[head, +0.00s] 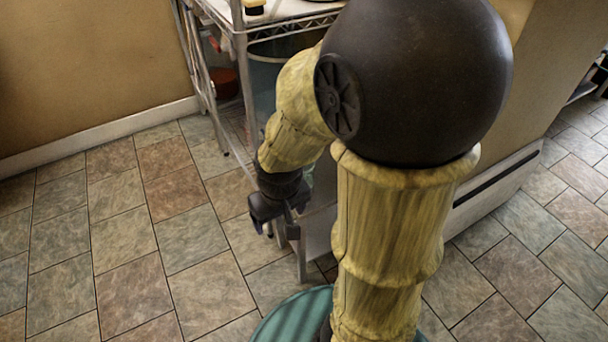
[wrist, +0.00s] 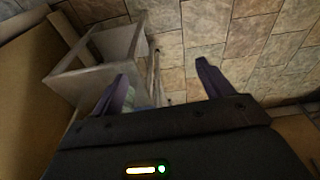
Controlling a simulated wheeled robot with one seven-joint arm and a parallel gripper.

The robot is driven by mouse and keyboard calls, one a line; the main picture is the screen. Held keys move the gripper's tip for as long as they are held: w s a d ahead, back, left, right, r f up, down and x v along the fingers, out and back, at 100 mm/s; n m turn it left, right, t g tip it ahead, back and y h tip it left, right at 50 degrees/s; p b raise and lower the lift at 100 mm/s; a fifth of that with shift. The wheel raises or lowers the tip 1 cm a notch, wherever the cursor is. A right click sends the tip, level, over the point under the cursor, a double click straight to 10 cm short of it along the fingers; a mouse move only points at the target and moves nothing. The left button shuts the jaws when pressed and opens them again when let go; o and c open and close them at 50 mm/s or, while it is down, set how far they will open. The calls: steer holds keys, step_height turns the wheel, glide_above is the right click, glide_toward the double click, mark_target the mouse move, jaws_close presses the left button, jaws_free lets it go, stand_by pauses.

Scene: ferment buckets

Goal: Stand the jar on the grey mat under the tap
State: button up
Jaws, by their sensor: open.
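My gripper (head: 277,222) hangs low beside the metal shelf rack in the head view, above the tiled floor. In the wrist view its two purple fingers (wrist: 165,85) are spread apart with nothing between them. I cannot make out the jar, the grey mat or the tap in either view. My own arm hides much of the middle of the head view.
A metal wire rack (head: 240,75) stands behind my gripper, with a red item (head: 224,82) low inside it. Its white top (head: 285,10) is cut off by the frame. A large panel (head: 545,75) stands at the right. The tiled floor (head: 130,240) at the left is clear.

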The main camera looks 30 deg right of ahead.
steer(key=shift+o, duration=0.6)
step_height(320, 180, down, 6)
steer(key=n+g+h, duration=0.3)
steer(key=n+g, duration=0.1)
steer(key=n, duration=0.1)
steer(key=shift+s+d+f+n+h+b, duration=0.15)
steer(key=shift+s+d+n+h+b, duration=0.15)
steer(key=shift+d, duration=0.1)
steer(key=w+a+f+n+t+h+b, duration=0.1)
steer(key=w+f+n+t+h, duration=0.3)
steer(key=w+n+t+h, duration=0.4)
steer(key=w+n+h, duration=0.5)
steer(key=n, duration=0.2)
steer(key=shift+w+a+f+n, duration=0.15)
steer(key=shift+w+a+n, duration=0.1)
steer(key=shift+a+n, duration=0.1)
steer(key=shift+d, duration=0.1)
steer(key=b+x, duration=0.4)
steer(key=x, duration=0.7)
steer(key=shift+w+d+b, duration=0.1)
steer(key=shift+d+b, duration=0.15)
steer(key=shift+b, duration=0.05)
steer(key=shift+w+d, duration=0.15)
steer(key=shift+d, duration=0.1)
